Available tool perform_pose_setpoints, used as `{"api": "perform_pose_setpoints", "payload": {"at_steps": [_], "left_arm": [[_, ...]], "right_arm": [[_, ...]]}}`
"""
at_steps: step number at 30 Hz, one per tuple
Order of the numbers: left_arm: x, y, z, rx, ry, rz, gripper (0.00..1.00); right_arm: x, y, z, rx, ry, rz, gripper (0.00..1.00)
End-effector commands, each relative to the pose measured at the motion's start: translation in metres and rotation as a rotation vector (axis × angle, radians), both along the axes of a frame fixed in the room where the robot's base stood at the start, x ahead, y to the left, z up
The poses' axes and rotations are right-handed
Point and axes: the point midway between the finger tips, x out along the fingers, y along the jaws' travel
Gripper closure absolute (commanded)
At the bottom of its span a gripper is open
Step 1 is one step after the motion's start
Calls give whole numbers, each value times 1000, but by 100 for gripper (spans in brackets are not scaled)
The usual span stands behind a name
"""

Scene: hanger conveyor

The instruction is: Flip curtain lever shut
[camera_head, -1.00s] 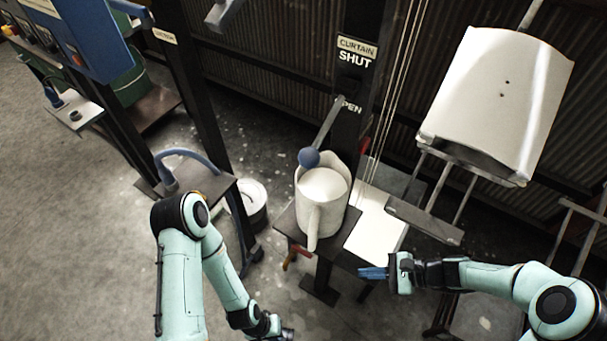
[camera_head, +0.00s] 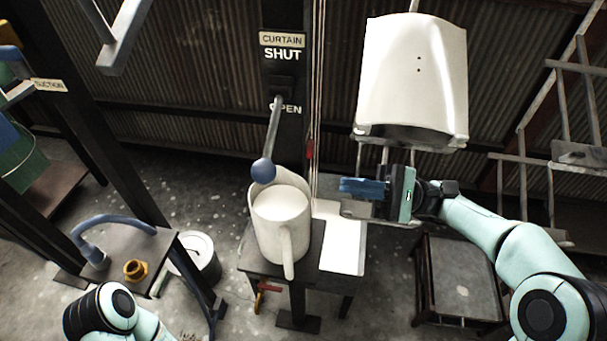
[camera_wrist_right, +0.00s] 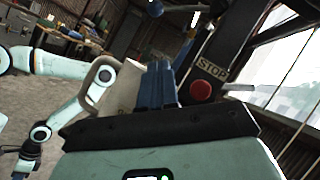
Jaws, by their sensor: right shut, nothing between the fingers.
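The curtain lever (camera_head: 272,136) is a grey rod with a blue ball knob (camera_head: 263,171), hung from a dark post. It slants down from its pivot, past the OPEN label (camera_head: 284,108) and below the CURTAIN SHUT sign (camera_head: 282,49). The knob is just above a white jug (camera_head: 282,228). My right gripper (camera_head: 342,188) is shut and empty, with blue fingers pointing left toward the knob, a clear gap to its right. The blue fingers also show in the right wrist view (camera_wrist_right: 158,85). My left arm shows at lower left; its gripper is out of view.
The jug stands on a small dark table beside a white sheet (camera_head: 343,245). A white panel (camera_head: 412,80) hangs behind and above my right gripper. Thin cords (camera_head: 318,100) run down between the post and the panel. A red STOP button (camera_wrist_right: 201,91) shows in the right wrist view.

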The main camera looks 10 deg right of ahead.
Motion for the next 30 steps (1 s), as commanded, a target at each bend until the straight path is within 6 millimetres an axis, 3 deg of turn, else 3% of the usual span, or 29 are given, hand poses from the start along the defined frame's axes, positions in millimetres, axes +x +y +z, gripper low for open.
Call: {"api": "perform_pose_setpoints", "payload": {"at_steps": [5, 17, 22, 30], "left_arm": [[1, 1, -1, 2, -2, 2, 100], [4, 2, -4, 6, -12, 6, 100], [4, 2, -4, 6, -12, 6, 100], [4, 2, -4, 6, -11, 5, 100]], "right_arm": [[-2, 18, 8, 1, -1, 5, 100], [-9, 92, 44, -1, -1, 4, 100], [-23, 99, 64, -1, -2, 1, 100], [-29, 104, 73, -1, 1, 0, 100]]}}
